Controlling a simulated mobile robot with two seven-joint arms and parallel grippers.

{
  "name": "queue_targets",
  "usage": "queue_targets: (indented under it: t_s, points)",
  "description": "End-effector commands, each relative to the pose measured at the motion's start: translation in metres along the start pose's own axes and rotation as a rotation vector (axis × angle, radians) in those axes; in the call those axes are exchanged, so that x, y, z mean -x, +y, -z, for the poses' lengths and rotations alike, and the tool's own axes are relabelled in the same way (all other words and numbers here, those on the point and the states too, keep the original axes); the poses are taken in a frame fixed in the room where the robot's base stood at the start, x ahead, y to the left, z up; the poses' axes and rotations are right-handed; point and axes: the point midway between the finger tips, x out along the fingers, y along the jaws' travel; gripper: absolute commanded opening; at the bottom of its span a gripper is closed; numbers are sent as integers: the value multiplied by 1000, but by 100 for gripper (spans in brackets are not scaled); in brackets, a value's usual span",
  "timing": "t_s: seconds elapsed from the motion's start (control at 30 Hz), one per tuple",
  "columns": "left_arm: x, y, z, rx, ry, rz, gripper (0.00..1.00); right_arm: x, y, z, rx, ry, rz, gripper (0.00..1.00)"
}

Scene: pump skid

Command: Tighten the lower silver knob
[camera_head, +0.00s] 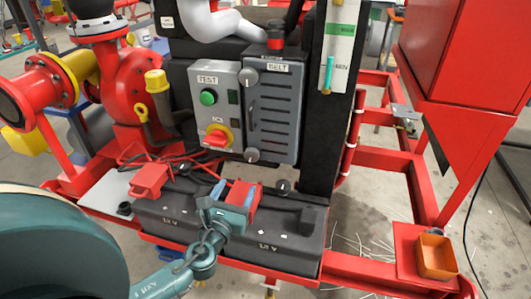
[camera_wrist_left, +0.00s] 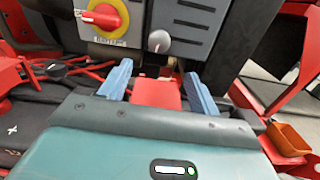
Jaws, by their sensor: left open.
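The lower silver knob (camera_head: 251,155) sits at the bottom left corner of the grey BELT cover (camera_head: 275,115). It also shows in the left wrist view (camera_wrist_left: 159,41), beyond the fingertips and roughly centred between them. A similar upper silver knob (camera_head: 248,77) is at the cover's top left. My left gripper (camera_head: 234,192) is open, with blue finger pads, below and in front of the lower knob and apart from it. In the left wrist view a red block (camera_wrist_left: 155,93) shows between the fingers (camera_wrist_left: 157,78); contact cannot be told. My right gripper is not in view.
The TEST box with a green button (camera_head: 208,97) and red-yellow switch (camera_head: 217,137) is left of the cover. Black batteries (camera_head: 170,222) lie below my gripper, with a red terminal cover (camera_head: 150,180). An orange bin (camera_head: 436,257) stands at the right on the red frame.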

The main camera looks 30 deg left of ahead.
Motion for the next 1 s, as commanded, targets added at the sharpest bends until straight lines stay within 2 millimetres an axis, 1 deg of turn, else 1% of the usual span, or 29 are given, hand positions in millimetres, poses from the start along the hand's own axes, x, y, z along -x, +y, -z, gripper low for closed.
queue_targets:
  t_s: [0.07,0.13,0.27,0.5,0.7,0.83,1.0]
  points:
    - [1,2,-1,-14,0,2,62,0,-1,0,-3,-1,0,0]
    - [-4,2,-2,-16,-2,1,62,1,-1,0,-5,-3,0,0]
    - [-21,2,-2,-14,-2,1,62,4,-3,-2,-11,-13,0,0]
    - [-72,2,-2,-12,-2,-1,62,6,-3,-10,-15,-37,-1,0]
    - [-108,2,-1,-11,-1,1,62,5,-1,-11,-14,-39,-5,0]
    - [-122,2,0,-11,-1,1,62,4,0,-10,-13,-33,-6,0]
    - [-130,1,0,-11,0,2,62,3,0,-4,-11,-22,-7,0]
